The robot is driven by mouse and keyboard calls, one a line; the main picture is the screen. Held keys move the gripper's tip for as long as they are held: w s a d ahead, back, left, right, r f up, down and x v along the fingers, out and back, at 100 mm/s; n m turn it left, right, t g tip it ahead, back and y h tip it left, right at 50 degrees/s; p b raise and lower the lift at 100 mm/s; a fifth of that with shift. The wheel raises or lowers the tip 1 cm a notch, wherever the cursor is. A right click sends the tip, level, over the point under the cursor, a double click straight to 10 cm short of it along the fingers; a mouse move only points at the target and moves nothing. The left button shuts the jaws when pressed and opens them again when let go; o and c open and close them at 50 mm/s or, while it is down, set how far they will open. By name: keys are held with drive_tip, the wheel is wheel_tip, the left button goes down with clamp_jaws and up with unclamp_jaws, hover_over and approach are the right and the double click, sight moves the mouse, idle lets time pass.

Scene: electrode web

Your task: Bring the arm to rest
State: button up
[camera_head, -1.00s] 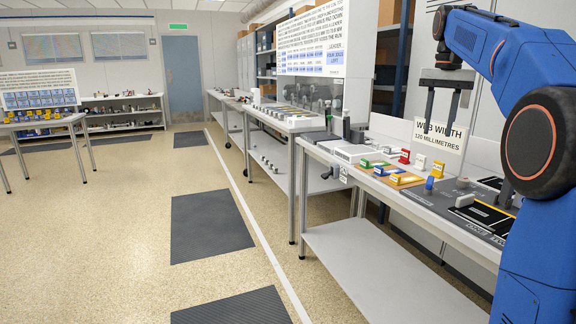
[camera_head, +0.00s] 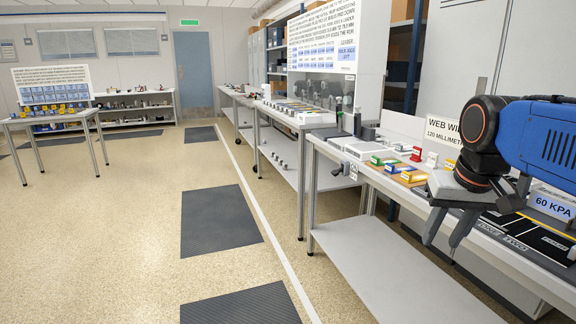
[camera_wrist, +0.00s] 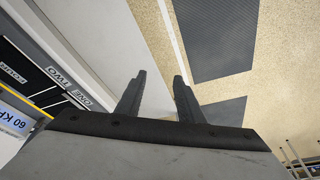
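My gripper (camera_head: 441,236) is at the right in the head view, in front of the near edge of the workbench (camera_head: 405,200), with its fingers pointing down. In the wrist view my gripper (camera_wrist: 160,82) shows two dark fingers spread apart with nothing between them. Behind the fingers I see the pale lower shelf (camera_wrist: 95,50) and the speckled floor (camera_wrist: 210,30). My blue arm reaches in from the right edge of the head view and hides part of the bench top.
Coloured blocks (camera_head: 400,170) lie on the bench left of my gripper. A 60 KPA sign (camera_head: 552,205) and a black marked panel (camera_head: 515,235) are at its right. Dark floor mats (camera_head: 218,220) and open floor lie to the left. Another table (camera_head: 55,115) stands far left.

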drive_tip(key=s+a+f+n+t, duration=0.1)
drive_tip(key=s+a+f, duration=0.1)
drive_tip(key=s+f, duration=0.9)
wheel_tip(320, 180, down, 4)
drive_tip(key=shift+a+n, duration=0.25)
drive_tip(key=shift+n, duration=0.15)
drive_tip(key=shift+s, duration=0.1)
